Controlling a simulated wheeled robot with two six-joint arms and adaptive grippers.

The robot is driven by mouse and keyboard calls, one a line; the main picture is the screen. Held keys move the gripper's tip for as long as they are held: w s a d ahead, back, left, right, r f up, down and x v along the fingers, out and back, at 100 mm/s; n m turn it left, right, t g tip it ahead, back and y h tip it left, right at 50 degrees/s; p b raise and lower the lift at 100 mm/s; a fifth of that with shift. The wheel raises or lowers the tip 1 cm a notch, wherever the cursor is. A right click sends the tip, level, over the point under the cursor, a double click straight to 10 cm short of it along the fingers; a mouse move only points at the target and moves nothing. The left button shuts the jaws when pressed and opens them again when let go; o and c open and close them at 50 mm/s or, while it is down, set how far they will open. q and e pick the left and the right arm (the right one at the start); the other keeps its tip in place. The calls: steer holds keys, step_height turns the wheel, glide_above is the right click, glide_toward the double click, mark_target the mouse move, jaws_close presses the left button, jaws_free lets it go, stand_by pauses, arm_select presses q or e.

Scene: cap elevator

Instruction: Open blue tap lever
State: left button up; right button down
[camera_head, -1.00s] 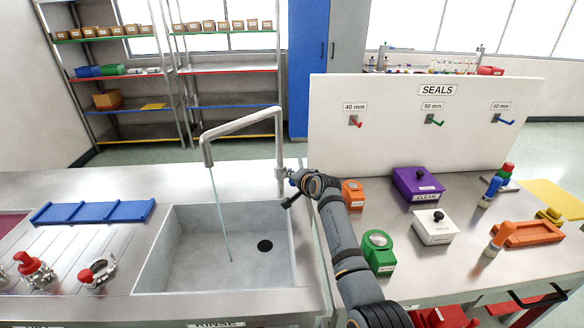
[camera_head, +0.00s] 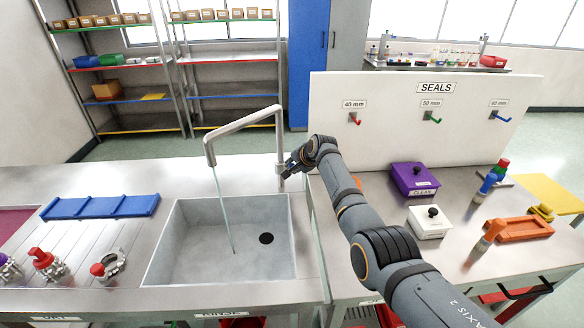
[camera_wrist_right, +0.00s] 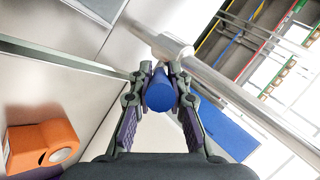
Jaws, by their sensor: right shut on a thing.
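The tap (camera_head: 240,124) rises behind the sink (camera_head: 165,235), and a thin pale stream (camera_head: 223,205) runs from its spout into the basin. In the right wrist view, the blue tap lever (camera_wrist_right: 160,92) sits between the two fingers of my right gripper (camera_wrist_right: 160,80), which is shut on it. The tap's metal pipe (camera_wrist_right: 235,92) runs just beyond the fingertips. In the head view my right gripper (camera_head: 289,166) is at the base of the tap, and the lever is mostly hidden there. My left gripper is out of view.
The white SEALS board (camera_head: 400,130) stands right of the tap. A purple box (camera_head: 413,178) and a white box (camera_head: 428,223) lie on the right counter. An orange block (camera_wrist_right: 42,146) is near my wrist. A blue rack (camera_head: 100,206) lies left of the sink.

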steer(key=c, duration=1.3)
jaws_free()
steer(key=v, duration=1.2)
